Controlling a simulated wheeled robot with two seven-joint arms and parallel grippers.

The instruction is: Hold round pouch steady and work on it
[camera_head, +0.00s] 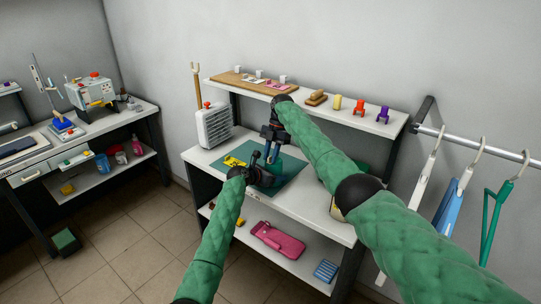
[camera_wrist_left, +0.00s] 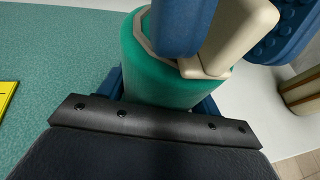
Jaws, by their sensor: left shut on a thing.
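The round pouch is a green cylinder (camera_wrist_left: 155,72) standing on the mat in the left wrist view, with a beige band around its top edge. My left gripper (camera_head: 262,174) is shut on its lower side, with blue finger parts showing on both sides of it. My right gripper (camera_head: 273,136) is above the pouch. Its blue pads (camera_wrist_left: 180,22) show at the top of the left wrist view, with a beige piece (camera_wrist_left: 238,38) between them at the pouch's top edge. Whether they grip this piece is unclear. The grippers largely hide the pouch in the head view.
A green mat (camera_head: 287,172) lies on the white table, with a yellow item (camera_head: 234,161) at its left. A white heater-like box (camera_head: 214,126) stands at the left back. A shelf (camera_head: 330,105) with small objects runs behind. Hangers (camera_head: 465,175) hang at right.

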